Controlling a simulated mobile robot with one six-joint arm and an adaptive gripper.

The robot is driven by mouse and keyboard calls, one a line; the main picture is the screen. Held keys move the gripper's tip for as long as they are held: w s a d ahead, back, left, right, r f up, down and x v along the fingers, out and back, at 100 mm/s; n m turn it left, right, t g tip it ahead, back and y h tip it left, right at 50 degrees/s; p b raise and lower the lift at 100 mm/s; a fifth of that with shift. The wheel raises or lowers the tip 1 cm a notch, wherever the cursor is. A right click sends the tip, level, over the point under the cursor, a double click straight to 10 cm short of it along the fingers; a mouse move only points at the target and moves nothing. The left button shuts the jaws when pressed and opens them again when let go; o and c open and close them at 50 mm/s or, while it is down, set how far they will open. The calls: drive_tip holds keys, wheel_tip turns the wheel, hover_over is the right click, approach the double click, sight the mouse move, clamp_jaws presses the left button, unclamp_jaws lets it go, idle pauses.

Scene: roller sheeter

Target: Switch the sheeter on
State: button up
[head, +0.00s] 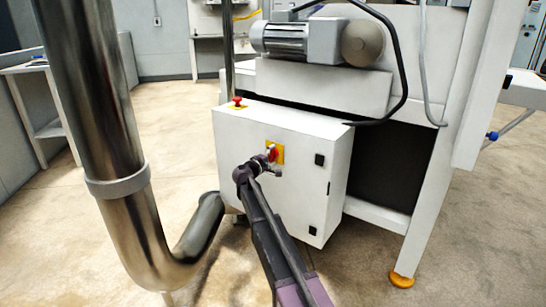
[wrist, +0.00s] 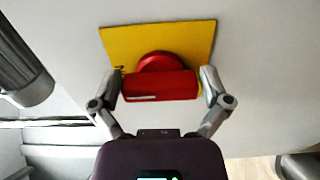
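The sheeter's switch is a red rotary handle (head: 272,153) on a yellow plate (head: 281,148), on the front of a white control box (head: 305,182). In the wrist view the red handle (wrist: 160,86) lies level across the picture, in front of the yellow plate (wrist: 190,42). My gripper (head: 266,166) is at the switch. In the wrist view my gripper (wrist: 161,88) is open, with one finger at each end of the handle. The gaps are very small, and I cannot tell if the fingers touch it.
A red emergency button (head: 237,101) sits on top of the box. A motor (head: 310,40) is mounted above, with a black cable (head: 402,75) hanging at the right. A large metal pipe (head: 100,110) stands at the left. Bare floor (head: 170,125) lies behind it.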

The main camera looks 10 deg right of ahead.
drive_tip(key=shift+s+a, duration=0.1)
idle(0.3)
drive_tip(key=v, duration=1.1)
drive_tip(key=shift+s+a, duration=0.25)
drive_tip(key=shift+r, duration=0.1)
idle(0.3)
drive_tip(key=s+d+f+m+g+y+p, duration=0.2)
drive_tip(key=s+d+f+m+g, duration=0.25)
drive_tip(key=s, duration=0.45)
drive_tip(key=s+d+f+m+g+y+p, duration=0.1)
drive_tip(key=s+d+f+m+g+y, duration=0.15)
drive_tip(key=s+d+f+g, duration=0.4)
drive_tip(key=s+a+f+m+g+y+p, duration=0.15)
drive_tip(key=s+y, duration=0.25)
drive_tip(key=s, duration=0.7)
drive_tip(key=s+a+y+p, duration=0.2)
drive_tip(key=s+y, duration=0.3)
drive_tip(key=s, duration=0.6)
wheel_tip(320, 180, up, 38)
drive_tip(key=p, duration=3.7)
drive_tip(key=shift+w+h+p, duration=0.3)
drive_tip(key=shift+w+h, duration=0.05)
drive_tip(key=shift+w, duration=0.05)
